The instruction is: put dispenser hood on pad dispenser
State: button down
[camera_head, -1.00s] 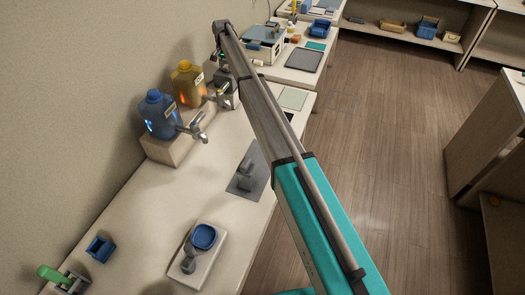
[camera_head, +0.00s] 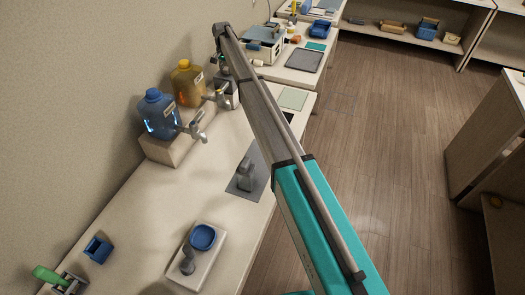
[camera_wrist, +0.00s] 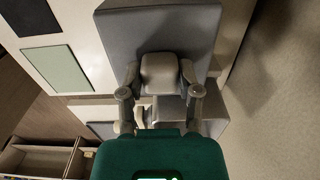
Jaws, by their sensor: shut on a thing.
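In the wrist view, my gripper (camera_wrist: 160,76) is shut on a pale rounded knob (camera_wrist: 161,70), with one finger on each side. The knob stands against a large grey panel (camera_wrist: 165,22), which looks like the dispenser hood. A grey box-like part (camera_wrist: 208,112) shows beyond the right finger and may be the pad dispenser; my gripper's green body hides much of it. I cannot tell whether the hood touches it or is seated. In the head view, a small grey-white box (camera_head: 228,95), possibly the dispenser, shows beside the taps. My arm largely hides the gripper there.
Blue (camera_head: 158,114) and amber (camera_head: 188,82) jugs with protruding taps stand close by along the wall. A grey block (camera_head: 246,174) is on a dark mat. A blue dish (camera_head: 203,237) and an open blue box (camera_head: 98,249) are nearer. Bare counter lies between them.

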jog(key=shift+f+b, duration=0.6)
jog(key=shift+f, duration=0.05)
dwell(0.3)
jog(key=shift+c, duration=1.1)
grip_release()
jog(key=shift+r+p, duration=0.3)
jog(key=shift+r+p, duration=0.35)
jog(key=shift+r+p, duration=0.35)
jog(key=shift+r+p, duration=2.8)
jog(key=shift+r+p, duration=0.25)
jog(key=shift+p, duration=0.05)
